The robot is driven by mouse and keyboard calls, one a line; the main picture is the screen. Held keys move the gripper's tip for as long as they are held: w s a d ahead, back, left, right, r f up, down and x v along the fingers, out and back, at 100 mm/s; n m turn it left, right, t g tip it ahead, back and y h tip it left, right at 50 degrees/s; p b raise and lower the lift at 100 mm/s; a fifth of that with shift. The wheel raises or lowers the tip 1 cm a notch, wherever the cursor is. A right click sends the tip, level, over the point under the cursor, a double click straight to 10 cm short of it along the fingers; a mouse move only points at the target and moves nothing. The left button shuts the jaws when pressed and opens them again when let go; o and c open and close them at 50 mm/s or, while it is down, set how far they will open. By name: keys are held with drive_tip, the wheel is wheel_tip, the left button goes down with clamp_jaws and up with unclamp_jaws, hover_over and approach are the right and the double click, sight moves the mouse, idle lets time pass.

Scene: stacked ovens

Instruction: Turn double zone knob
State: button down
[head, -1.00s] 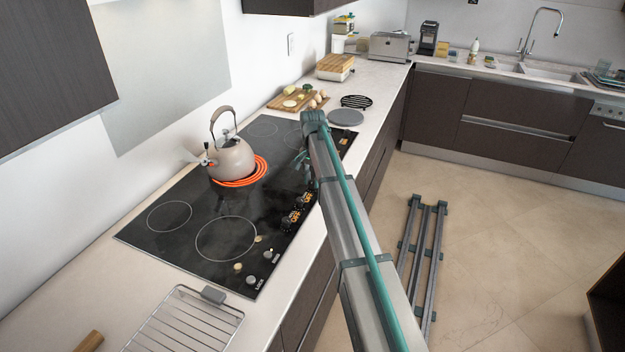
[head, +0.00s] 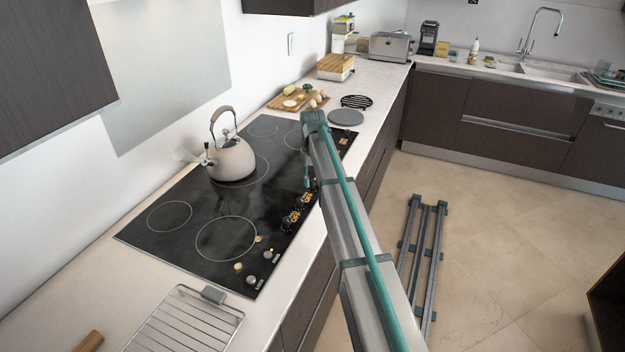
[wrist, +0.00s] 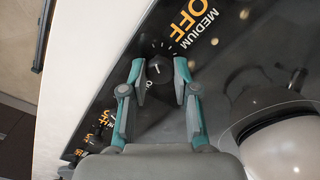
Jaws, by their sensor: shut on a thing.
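The black cooktop (head: 190,245) has several knobs along its front right edge. In the wrist view a black knob (wrist: 159,72) with a light pointer mark stands between the two teal fingers of my gripper (wrist: 160,68). My gripper is shut on this knob, one finger on each side. Large orange OFF and white MEDIUM lettering (wrist: 188,30) is beside it. In the head view my arm hides most of the gripper and this knob. I cannot read a label that names the knob's zone.
A beige kettle (head: 231,158) stands on a rear burner, left of my arm. A wire rack (head: 185,325) lies on the near counter. A cutting board with food (head: 297,100) and a round grey disc (head: 346,117) lie beyond the cooktop.

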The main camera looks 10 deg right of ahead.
sight(313, 181)
drive_tip(key=shift+n, duration=0.6)
drive_tip(key=c, duration=0.9)
unclamp_jaws()
drive_tip(key=shift+r, duration=0.1)
wheel_tip(313, 181, up, 12)
drive_tip(key=shift+f, duration=0.1)
